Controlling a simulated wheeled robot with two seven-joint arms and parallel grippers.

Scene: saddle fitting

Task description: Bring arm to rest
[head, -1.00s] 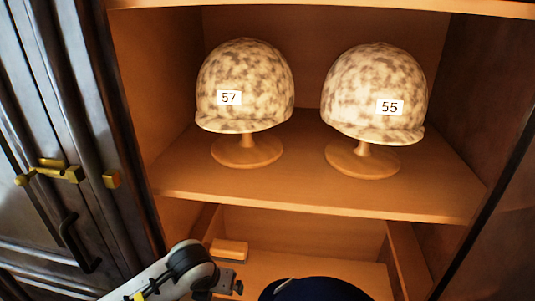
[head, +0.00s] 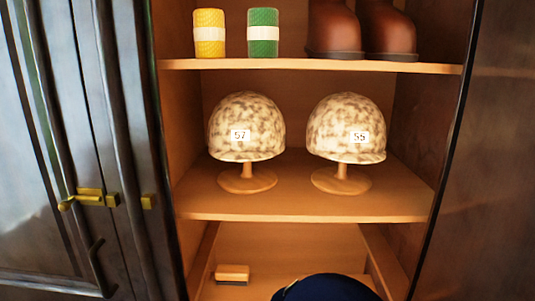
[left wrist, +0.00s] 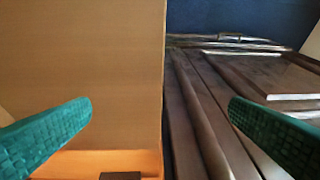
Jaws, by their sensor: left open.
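My left gripper (left wrist: 160,128) shows in the left wrist view as two green ridged fingers, wide apart with nothing between them. Beyond the fingers are a plain tan panel on the left and dark panelled wood on the right. No arm or gripper of mine shows in the head view now. My right gripper is not in either view.
An open cabinet holds two mottled helmets marked 57 (head: 246,128) and 55 (head: 346,128) on stands. Above are a yellow roll (head: 209,32), a green roll (head: 263,32) and brown boots (head: 334,30). Below are a brush-like block (head: 232,274) and dark blue object (head: 325,288). A latched dark door (head: 40,150) stands left.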

